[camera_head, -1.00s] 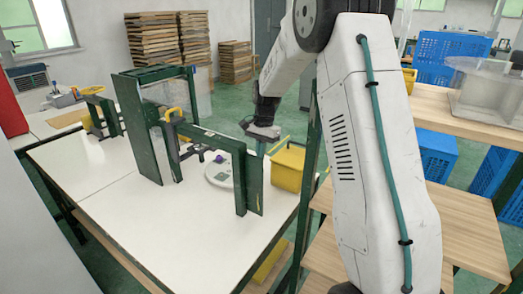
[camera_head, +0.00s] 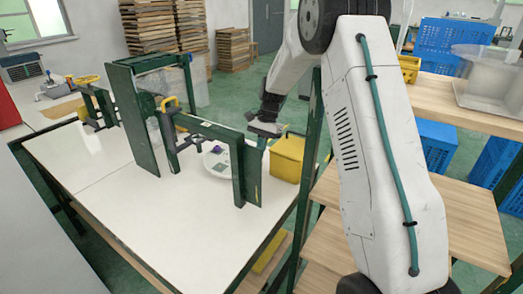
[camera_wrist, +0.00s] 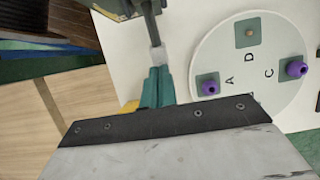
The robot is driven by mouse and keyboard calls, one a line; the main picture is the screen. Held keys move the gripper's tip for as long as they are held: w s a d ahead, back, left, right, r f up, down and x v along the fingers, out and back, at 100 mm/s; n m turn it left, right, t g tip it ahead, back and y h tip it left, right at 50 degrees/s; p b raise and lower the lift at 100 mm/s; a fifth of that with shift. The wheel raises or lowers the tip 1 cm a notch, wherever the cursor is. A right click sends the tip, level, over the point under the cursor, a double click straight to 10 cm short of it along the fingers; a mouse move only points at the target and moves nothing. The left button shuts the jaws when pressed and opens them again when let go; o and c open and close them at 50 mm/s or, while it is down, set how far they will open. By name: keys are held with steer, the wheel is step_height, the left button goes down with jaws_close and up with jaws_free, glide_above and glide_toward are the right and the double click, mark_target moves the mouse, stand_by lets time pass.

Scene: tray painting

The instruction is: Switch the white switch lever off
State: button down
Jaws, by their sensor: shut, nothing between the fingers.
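My gripper (camera_wrist: 157,72) has teal fingers, closed together and empty, pointing up the picture in the wrist view. A dark rod with a pale whitish end (camera_wrist: 157,54) lies right at the fingertips; it looks like the white switch lever. I cannot tell whether they touch. In the head view, my gripper (camera_head: 262,142) hangs at the right end of the green frame (camera_head: 222,134), above the white table. The lever cannot be made out there. A round white plate (camera_wrist: 218,50) with letters A, C and D lies to the right of the fingers in the wrist view.
The plate carries purple knobs (camera_wrist: 210,88) at A and C and a brass stub at D. A yellow bin (camera_head: 287,160) hangs just right of my gripper. A tall green frame (camera_head: 133,120) stands left. The front of the white table (camera_head: 165,235) is clear.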

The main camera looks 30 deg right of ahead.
steer(key=d+v, duration=0.1)
steer(key=v, duration=1.3)
steer(key=shift+w+f, duration=0.2)
steer(key=shift+w, duration=0.1)
steer(key=s+a+r+n+h, duration=0.1)
steer(key=s+a+r+n, duration=0.1)
steer(key=s+a+r, duration=0.35)
steer(key=s+a+r+n+t, duration=0.1)
steer(key=s+a+r+n, duration=0.1)
steer(key=s, duration=0.6)
steer(key=s+a+r+n+h, duration=0.1)
steer(key=s+a+r+n, duration=0.1)
steer(key=s+a+r, duration=0.3)
steer(key=s+a+f+n+t, duration=0.1)
steer(key=s+f+n, duration=0.2)
steer(key=s, duration=0.8)
steer(key=s+a+f+n+t+h, duration=0.1)
steer(key=s+f+n, duration=0.2)
steer(key=s, duration=0.9)
steer(key=shift+s+f+h, duration=0.3)
steer(key=shift+s+f, duration=0.05)
steer(key=shift+f, duration=0.2)
steer(key=shift+a, duration=0.1)
